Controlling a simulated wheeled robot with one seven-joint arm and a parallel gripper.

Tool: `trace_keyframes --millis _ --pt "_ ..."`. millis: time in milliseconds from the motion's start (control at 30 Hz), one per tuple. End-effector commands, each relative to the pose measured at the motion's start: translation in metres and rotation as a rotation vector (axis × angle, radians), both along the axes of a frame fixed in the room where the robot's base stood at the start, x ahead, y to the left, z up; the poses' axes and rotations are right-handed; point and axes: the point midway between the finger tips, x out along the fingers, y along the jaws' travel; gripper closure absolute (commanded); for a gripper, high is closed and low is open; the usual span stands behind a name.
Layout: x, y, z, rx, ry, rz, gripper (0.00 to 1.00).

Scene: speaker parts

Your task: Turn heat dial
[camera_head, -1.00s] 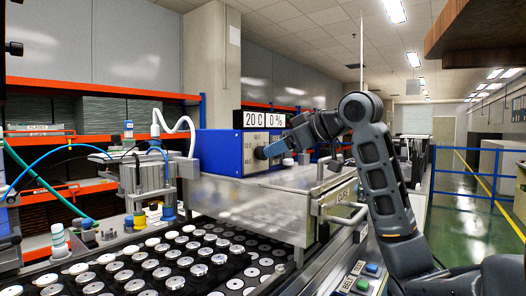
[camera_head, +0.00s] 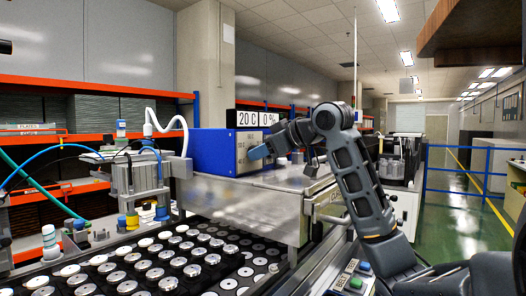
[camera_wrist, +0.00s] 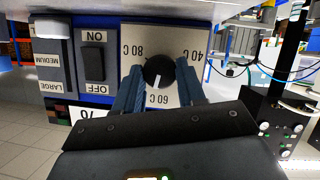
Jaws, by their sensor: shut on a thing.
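The heat dial (camera_wrist: 157,70) is a round black knob with a white pointer, on a white plate marked 40 C, 60 C and 80 C. The wrist view shows the plate upside down, with the pointer toward the 60 C mark. My gripper (camera_wrist: 160,66) is shut on the dial, one blue finger on each side. In the head view my gripper (camera_head: 258,152) is at the front of the blue control box (camera_head: 212,150) and hides the dial. The display (camera_head: 257,119) on top reads 20 C and 0 %.
An ON/OFF rocker switch (camera_wrist: 94,63) and a MEDIUM/LARGE selector (camera_wrist: 52,58) sit beside the dial plate. Trays of round parts (camera_head: 170,265) lie in front.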

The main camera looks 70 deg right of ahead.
Motion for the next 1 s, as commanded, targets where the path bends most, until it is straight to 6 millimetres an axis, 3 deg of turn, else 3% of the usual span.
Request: trace_keyframes --millis 267,667,1000 --pt "-0.0001 0.0002 0.0001 0.000 0.000 0.000 0.91" --pt "0.0002 -0.0001 0.0036 0.088 -0.022 0.002 0.91" --pt "0.0000 -0.0021 0.0056 0.351 -0.082 0.003 0.91"
